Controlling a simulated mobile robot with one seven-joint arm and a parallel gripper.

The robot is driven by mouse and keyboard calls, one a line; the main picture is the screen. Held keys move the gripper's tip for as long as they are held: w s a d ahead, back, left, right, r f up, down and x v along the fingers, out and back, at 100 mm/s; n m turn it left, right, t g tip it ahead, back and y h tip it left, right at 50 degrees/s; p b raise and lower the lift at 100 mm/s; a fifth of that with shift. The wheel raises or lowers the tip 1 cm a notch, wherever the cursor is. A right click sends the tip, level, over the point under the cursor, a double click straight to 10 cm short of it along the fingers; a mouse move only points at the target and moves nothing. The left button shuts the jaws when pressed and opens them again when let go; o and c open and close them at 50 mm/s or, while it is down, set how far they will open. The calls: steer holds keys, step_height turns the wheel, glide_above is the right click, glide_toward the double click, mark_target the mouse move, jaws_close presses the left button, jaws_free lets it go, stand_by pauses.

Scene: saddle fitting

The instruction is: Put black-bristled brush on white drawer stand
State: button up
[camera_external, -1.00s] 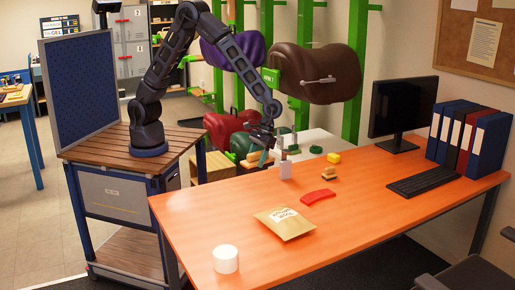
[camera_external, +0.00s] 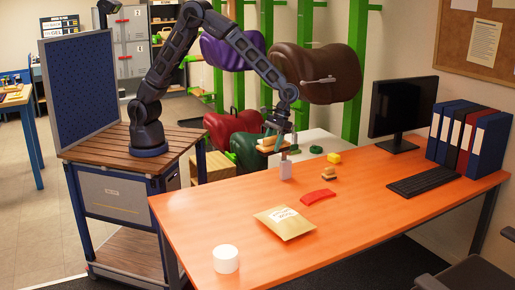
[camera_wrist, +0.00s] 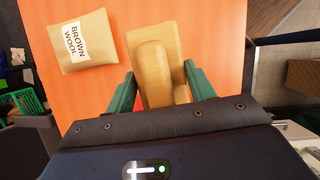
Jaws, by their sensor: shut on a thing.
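My gripper (camera_external: 277,133) is shut on a wooden-backed brush (camera_external: 268,147), held above the far left part of the orange desk. In the wrist view the tan wooden back of the brush (camera_wrist: 157,55) lies between the green fingers of my gripper (camera_wrist: 158,88). Its bristles are hidden there, and their colour is too small to tell in the external view. A white surface (camera_external: 318,136), which looks like the top of the white drawer stand, shows behind the desk's far edge. Its drawers are hidden.
A brown saddle (camera_external: 318,72) hangs behind my arm.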

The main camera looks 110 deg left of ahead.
steer(key=w+a+f, duration=0.2)
steer(key=w+a, duration=0.3)
steer(key=a, duration=0.5)
steer(key=w+a+f, duration=0.2)
steer(key=w+a, duration=0.4)
steer(key=a, duration=0.4)
steer(key=m, duration=0.1)
glide_toward(300, 160)
steer(key=shift+s+d+r, duration=0.1)
steer(key=shift+s+d, duration=0.1)
steer(key=shift+d, duration=0.25)
steer(key=shift+s+d, duration=0.25)
steer(key=shift+d, duration=0.25)
steer(key=shift+s+a, duration=0.1)
steer(key=shift+f, duration=2.5)
steer(key=shift+f, duration=0.15)
